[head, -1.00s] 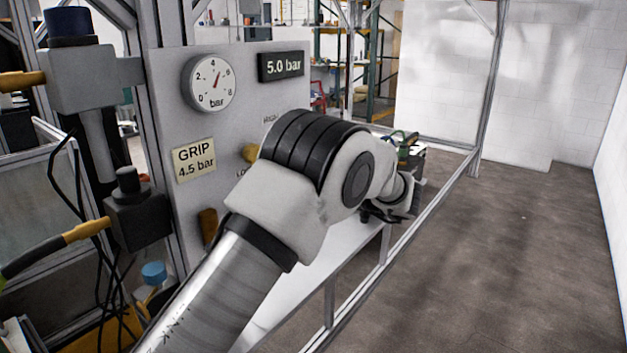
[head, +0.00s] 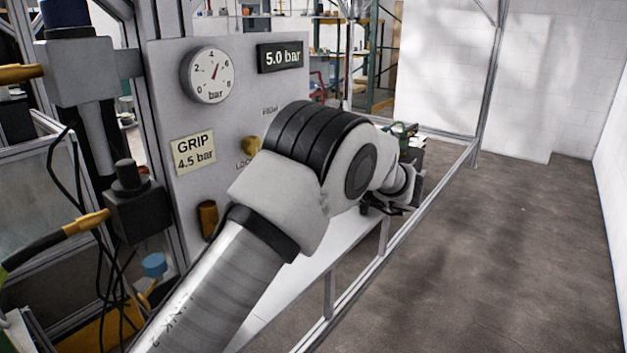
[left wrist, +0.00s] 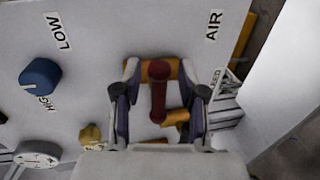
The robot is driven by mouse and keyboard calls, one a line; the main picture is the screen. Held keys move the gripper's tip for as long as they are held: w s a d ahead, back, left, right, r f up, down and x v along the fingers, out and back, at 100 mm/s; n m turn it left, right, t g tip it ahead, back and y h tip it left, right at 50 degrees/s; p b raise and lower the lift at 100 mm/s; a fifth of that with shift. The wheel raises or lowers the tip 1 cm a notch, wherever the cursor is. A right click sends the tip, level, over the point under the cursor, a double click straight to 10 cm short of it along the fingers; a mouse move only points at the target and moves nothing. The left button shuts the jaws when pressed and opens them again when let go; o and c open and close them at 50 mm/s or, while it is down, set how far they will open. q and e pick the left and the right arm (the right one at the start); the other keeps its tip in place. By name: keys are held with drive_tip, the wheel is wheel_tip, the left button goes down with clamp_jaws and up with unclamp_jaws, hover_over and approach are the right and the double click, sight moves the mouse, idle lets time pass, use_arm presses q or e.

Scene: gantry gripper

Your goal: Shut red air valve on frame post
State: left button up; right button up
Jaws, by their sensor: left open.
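The red valve handle (left wrist: 158,92) shows in the left wrist view, on the grey panel beside the AIR label. It lies lengthwise up and down the picture, with brass-coloured fittings (left wrist: 176,118) around it. My left gripper (left wrist: 159,96) is open, one finger on each side of the handle. I see gaps on both sides, so the fingers look apart from it; their depth relative to it is unclear. In the head view my left arm reaches forward across the panel, and the valve is hidden.
The panel carries a pressure gauge (head: 208,75), a 5.0 bar display (head: 281,57) and a GRIP label (head: 193,151). A blue knob (left wrist: 40,77) sits between LOW and HIGH. Aluminium frame rails (head: 432,190) run beside the arm. The floor (head: 520,240) at right is clear.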

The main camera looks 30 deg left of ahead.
use_arm(q)
drive_tip(key=w+v, duration=0.1)
drive_tip(key=v, duration=1)
drive_tip(key=shift+s+d, duration=0.35)
drive_tip(key=shift+s, duration=0.15)
